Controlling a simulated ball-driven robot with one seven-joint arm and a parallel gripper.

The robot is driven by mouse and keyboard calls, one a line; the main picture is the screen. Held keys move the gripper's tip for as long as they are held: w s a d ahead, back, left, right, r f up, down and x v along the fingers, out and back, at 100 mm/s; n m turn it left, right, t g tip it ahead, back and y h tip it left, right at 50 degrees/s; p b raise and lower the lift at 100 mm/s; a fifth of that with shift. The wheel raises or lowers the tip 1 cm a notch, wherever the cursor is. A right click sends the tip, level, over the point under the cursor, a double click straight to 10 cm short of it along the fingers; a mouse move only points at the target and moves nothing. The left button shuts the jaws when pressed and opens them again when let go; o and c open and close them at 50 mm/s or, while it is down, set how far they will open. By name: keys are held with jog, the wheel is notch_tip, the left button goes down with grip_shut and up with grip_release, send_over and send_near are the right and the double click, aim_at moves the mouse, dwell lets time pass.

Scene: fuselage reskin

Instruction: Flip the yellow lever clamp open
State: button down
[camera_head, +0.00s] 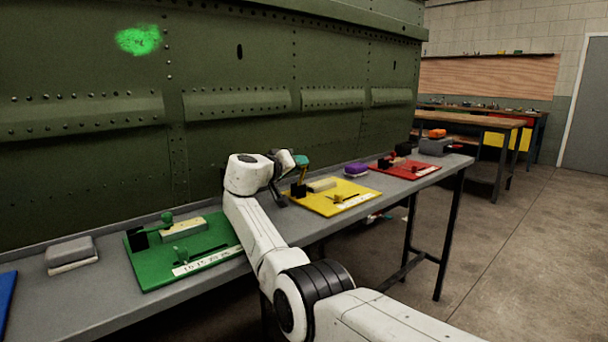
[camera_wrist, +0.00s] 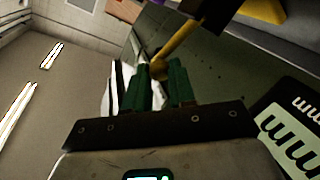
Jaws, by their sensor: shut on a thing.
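The yellow lever clamp stands at the back left of the yellow board (camera_head: 358,196). Its black base (camera_head: 298,190) sits on the board, and its yellow lever (camera_head: 303,174) points up. My gripper (camera_head: 301,160) is at the top of the lever. In the wrist view, the green fingers of my gripper (camera_wrist: 160,75) are shut on the ball-ended yellow lever (camera_wrist: 178,46). The lever runs from the fingers up to the clamp's dark body (camera_wrist: 212,12). The clamp's lower part is small and partly hidden by my arm in the head view.
A cream block (camera_head: 322,185) lies on the yellow board beside the clamp. A green riveted panel (camera_head: 230,60) rises behind the bench.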

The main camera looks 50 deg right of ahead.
jog(key=shift+f, duration=0.15)
dwell(0.5)
jog(key=c, duration=0.9)
grip_release()
jog(key=shift+c, duration=0.2)
jog(key=shift+a, duration=0.15)
jog(key=a+r+p, duration=0.1)
jog(key=a, duration=0.9)
jog(key=shift+s+a+r, duration=0.15)
jog(key=shift+a+r, duration=0.05)
jog(key=shift+a, duration=0.1)
